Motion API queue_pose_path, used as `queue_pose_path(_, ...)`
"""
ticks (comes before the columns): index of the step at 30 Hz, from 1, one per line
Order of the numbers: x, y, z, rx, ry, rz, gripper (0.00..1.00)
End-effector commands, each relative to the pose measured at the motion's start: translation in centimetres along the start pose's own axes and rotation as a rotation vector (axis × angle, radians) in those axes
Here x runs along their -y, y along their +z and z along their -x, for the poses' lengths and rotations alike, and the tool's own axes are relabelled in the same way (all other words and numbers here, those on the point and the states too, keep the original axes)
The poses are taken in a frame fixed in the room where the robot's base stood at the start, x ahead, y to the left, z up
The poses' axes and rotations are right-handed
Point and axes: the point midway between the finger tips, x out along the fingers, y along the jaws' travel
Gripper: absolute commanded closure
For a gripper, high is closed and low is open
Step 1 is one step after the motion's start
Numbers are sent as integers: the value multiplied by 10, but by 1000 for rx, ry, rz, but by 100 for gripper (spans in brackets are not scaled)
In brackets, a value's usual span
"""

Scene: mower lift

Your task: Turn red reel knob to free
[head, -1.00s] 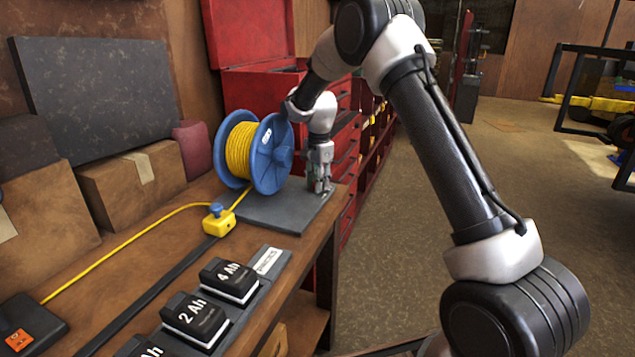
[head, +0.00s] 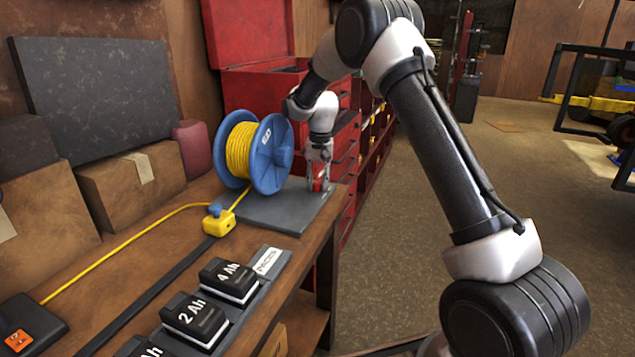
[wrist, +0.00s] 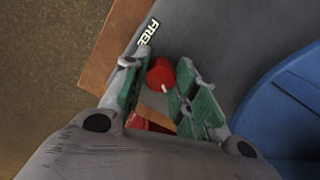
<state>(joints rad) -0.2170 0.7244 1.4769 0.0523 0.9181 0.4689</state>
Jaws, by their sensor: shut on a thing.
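The red reel knob (wrist: 158,71) stands on the dark grey base plate (wrist: 205,35), with a short white mark on its lower side in the wrist view. The white "FREE" label (wrist: 148,32) lies on the plate beyond the knob, up and left of it; the mark does not point at it. My gripper (wrist: 157,80) is shut on the knob, a green-padded finger on each side. In the head view my gripper (head: 319,182) is low over the plate's right end, with red showing at its fingertips. Other labels are hidden.
The blue reel (head: 271,155) with yellow cord stands close left of my gripper; its rim also shows in the wrist view (wrist: 285,110). The red tool chest (head: 345,150) is behind. Several black battery packs (head: 228,280) sit toward the front. The bench edge is close on the right.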

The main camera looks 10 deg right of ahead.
Motion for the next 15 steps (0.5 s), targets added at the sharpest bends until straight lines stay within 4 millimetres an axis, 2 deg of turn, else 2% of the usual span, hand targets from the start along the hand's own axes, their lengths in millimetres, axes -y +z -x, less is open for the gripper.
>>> queue_pose_path(15,0,0,0,21,0,421,96)
